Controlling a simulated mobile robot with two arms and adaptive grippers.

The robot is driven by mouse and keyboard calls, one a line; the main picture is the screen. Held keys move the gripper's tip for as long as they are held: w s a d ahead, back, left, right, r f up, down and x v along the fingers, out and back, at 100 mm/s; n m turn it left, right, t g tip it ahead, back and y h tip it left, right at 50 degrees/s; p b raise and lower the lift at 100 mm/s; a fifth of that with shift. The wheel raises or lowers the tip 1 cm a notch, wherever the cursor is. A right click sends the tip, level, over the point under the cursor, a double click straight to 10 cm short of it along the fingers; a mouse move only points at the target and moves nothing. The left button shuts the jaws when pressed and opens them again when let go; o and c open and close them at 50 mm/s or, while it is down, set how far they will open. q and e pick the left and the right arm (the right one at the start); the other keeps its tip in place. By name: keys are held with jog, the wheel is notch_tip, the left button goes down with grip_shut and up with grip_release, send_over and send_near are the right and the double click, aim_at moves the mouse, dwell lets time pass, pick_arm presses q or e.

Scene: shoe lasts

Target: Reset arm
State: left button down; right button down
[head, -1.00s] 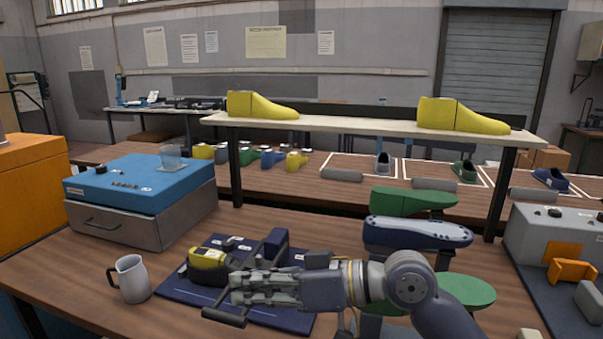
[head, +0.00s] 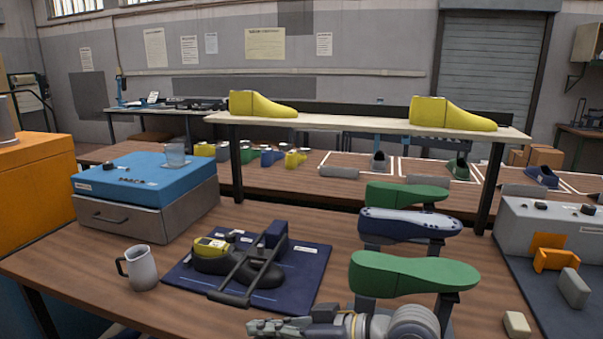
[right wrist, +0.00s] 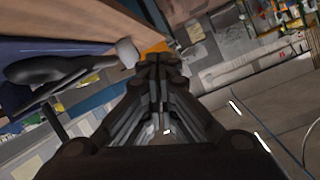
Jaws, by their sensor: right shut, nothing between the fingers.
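My right gripper (head: 280,328) is at the bottom edge of the head view, low at the table's front edge, in front of the dark blue mat (head: 302,290). In the right wrist view, my right gripper (right wrist: 160,60) is shut with its fingers together and nothing between them. A dark rounded piece (right wrist: 45,68) shows at the left of the right wrist view. My left gripper is not in view.
A green last (head: 415,274), a blue last (head: 410,223) and another green last (head: 405,193) sit on stands to the right. A grey mug (head: 142,268) stands left of the mat. A raised shelf (head: 360,127) holds two yellow lasts. Grey equipment (head: 550,235) stands far right.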

jog(key=s+d+f+m+t+h, duration=0.15)
jog(key=s+d+f+h, duration=0.35)
jog(key=f, duration=0.5)
jog(key=s+d+f+m+h, duration=0.2)
jog(key=s+d+f+m, duration=0.1)
jog(key=d+f, duration=0.5)
jog(key=s+d+f+m+g+h, duration=0.1)
jog(key=s+d+f+m+h, duration=0.2)
jog(key=s+d, duration=0.4)
jog(key=s+d+f+g+h, duration=0.1)
jog(key=s+d+f+h, duration=0.2)
jog(key=s+d+f, duration=0.3)
notch_tip(320, 180, down, 25)
jog(key=s+g, duration=0.1)
jog(key=g, duration=0.1)
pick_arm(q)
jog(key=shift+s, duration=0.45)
pick_arm(e)
jog(key=s+d+f, duration=0.1)
jog(key=s+f, duration=0.7)
jog(key=s, duration=0.1)
jog(key=s+d+f, duration=0.2)
jog(key=s+f, duration=0.6)
jog(key=f, duration=0.1)
jog(key=shift+s+d+f+g, duration=0.25)
jog(key=shift+s+g, duration=0.1)
jog(key=shift+g, duration=0.1)
